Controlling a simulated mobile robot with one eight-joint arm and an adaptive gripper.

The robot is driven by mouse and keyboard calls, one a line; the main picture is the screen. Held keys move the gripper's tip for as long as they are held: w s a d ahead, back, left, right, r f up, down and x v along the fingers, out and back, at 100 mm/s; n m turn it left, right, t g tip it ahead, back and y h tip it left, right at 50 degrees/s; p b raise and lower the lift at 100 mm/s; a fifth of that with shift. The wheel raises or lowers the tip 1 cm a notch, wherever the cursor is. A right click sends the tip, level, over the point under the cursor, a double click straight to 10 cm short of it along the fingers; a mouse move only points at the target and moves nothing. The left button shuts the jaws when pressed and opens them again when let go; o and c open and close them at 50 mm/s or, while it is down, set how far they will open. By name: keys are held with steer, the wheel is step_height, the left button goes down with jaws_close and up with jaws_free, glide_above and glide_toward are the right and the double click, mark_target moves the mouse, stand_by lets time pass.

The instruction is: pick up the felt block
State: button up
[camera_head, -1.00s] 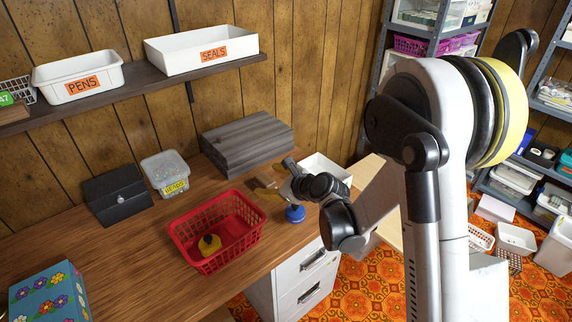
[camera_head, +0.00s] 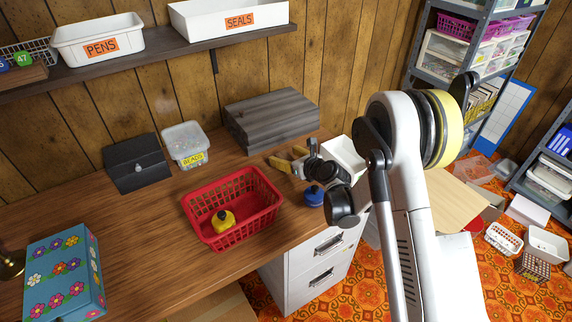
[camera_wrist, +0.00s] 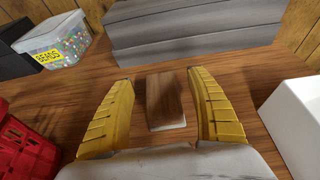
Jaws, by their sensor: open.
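The felt block (camera_wrist: 165,101) is a small brown wooden block with a pale layer along its lower edge. In the wrist view it lies on the wooden desk between the two yellow fingers. My gripper (camera_wrist: 160,78) is open, one finger on each side of the block, with a visible gap on both sides. In the head view my gripper (camera_head: 283,157) is low over the desk in front of the grey box. I cannot make out the block clearly there.
A grey wooden box (camera_head: 272,118) stands behind my gripper, and a white tray (camera_head: 345,158) to its right. A red basket (camera_head: 258,213) holding a yellow bottle (camera_head: 223,221) is to the left. A blue bottle (camera_head: 314,196) stands close under my arm.

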steer(key=shift+x, duration=1)
steer(key=shift+c, duration=0.5)
steer(key=c, duration=1.2)
steer(key=shift+r, duration=0.15)
